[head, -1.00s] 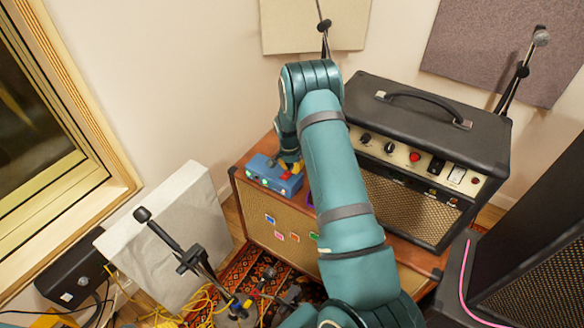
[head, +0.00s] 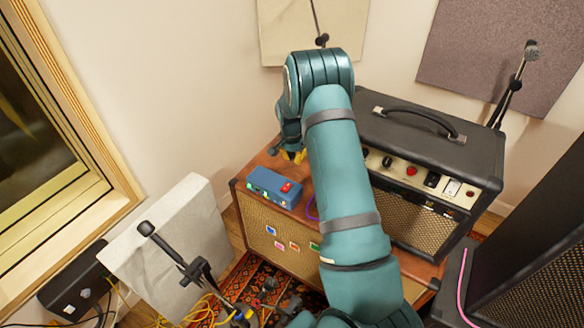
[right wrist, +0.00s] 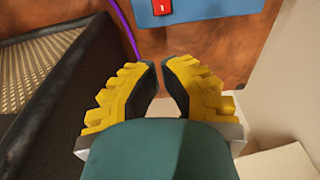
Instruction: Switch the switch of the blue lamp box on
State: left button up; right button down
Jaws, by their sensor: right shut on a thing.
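The blue lamp box (head: 262,184) sits on top of the brown cabinet, with small greenish lamps along its front. Its red switch (head: 287,187) is uncovered on top. In the right wrist view the red switch (right wrist: 162,7) shows a white mark at the top edge; its tilt is hard to tell. My right gripper (head: 294,154) is behind the box and apart from it. In the right wrist view its yellow-backed fingers (right wrist: 160,68) are drawn close together with a narrow gap; I see no object between them. My left gripper is not in view.
A black amplifier (head: 425,165) stands on the brown cabinet (head: 245,205) to the right of the box. A purple cable (head: 311,208) lies beside the box. A microphone stand (head: 185,262) and grey panel (head: 180,235) are at the left front. A large dark speaker (head: 525,250) is at the right.

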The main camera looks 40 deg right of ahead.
jog(key=shift+w+d+r, duration=0.1)
jog(key=shift+d+r, duration=0.05)
jog(key=shift+r, duration=1)
jog(key=shift+d+r, duration=0.1)
jog(key=shift+r, duration=1)
